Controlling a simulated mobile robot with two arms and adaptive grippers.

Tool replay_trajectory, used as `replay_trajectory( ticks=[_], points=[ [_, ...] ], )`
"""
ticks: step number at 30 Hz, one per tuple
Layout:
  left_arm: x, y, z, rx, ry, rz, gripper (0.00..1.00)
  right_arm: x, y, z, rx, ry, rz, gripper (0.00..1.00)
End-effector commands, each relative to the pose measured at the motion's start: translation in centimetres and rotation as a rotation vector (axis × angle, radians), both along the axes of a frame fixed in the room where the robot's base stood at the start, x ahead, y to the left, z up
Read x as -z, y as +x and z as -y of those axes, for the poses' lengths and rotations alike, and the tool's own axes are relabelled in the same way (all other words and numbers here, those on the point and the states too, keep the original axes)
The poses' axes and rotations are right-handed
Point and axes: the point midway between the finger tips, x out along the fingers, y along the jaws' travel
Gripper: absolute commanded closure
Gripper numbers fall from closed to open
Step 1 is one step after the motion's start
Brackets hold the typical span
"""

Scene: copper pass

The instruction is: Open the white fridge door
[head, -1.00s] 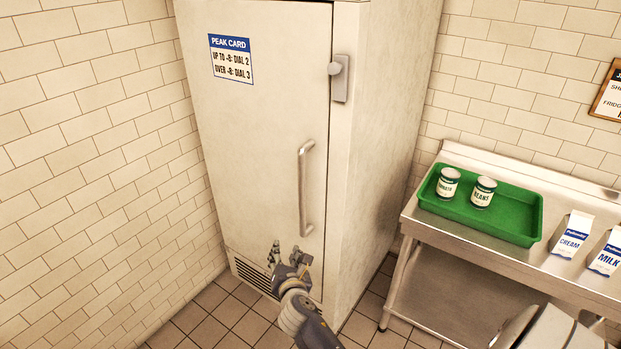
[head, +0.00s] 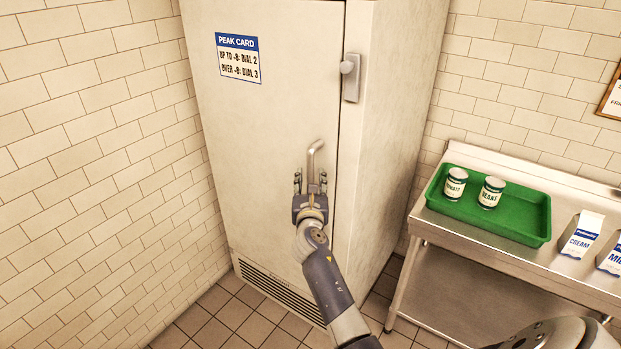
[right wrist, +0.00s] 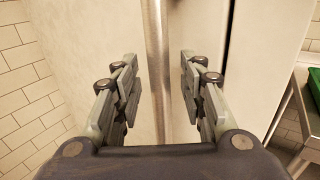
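The white fridge door (head: 270,130) is shut, with a vertical metal bar handle (head: 313,161) near its right edge. My right gripper (head: 311,183) is in front of the handle and hides the handle's lower part. In the right wrist view the handle (right wrist: 158,70) runs between the two open fingers, with a gap on each side. I cannot tell how deep between the fingers it sits. A metal latch (head: 351,77) is at the door's upper right edge. My left gripper is not in view.
A tiled wall (head: 90,150) stands close on the left of the fridge. On the right, a steel table (head: 480,239) holds a green tray (head: 520,222) with two cans, plus a cream carton (head: 581,235) and a milk carton (head: 612,252). Tiled floor (head: 235,318) is clear before the fridge.

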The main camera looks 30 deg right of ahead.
Motion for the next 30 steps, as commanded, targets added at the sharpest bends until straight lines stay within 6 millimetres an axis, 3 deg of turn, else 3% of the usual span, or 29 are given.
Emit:
replay_trajectory(
  ticks=[6, 14, 15, 20, 30],
  points=[
    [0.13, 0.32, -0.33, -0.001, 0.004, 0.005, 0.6, 0.01, 1.22, 0.79, -0.001, 0.0, 0.0, 0.62],
    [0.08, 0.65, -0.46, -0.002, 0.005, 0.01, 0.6, 0.04, 1.3, 0.87, -0.001, 0.001, -0.001, 0.62],
    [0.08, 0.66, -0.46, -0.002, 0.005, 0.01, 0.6, 0.04, 1.3, 0.87, -0.001, 0.001, -0.001, 0.64],
    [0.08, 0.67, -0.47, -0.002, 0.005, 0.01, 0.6, 0.04, 1.29, 0.85, -0.001, 0.001, -0.001, 1.0],
    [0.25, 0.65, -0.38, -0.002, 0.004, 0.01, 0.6, 0.14, 1.27, 0.47, 0.009, 0.001, -0.001, 1.0]
  ],
)
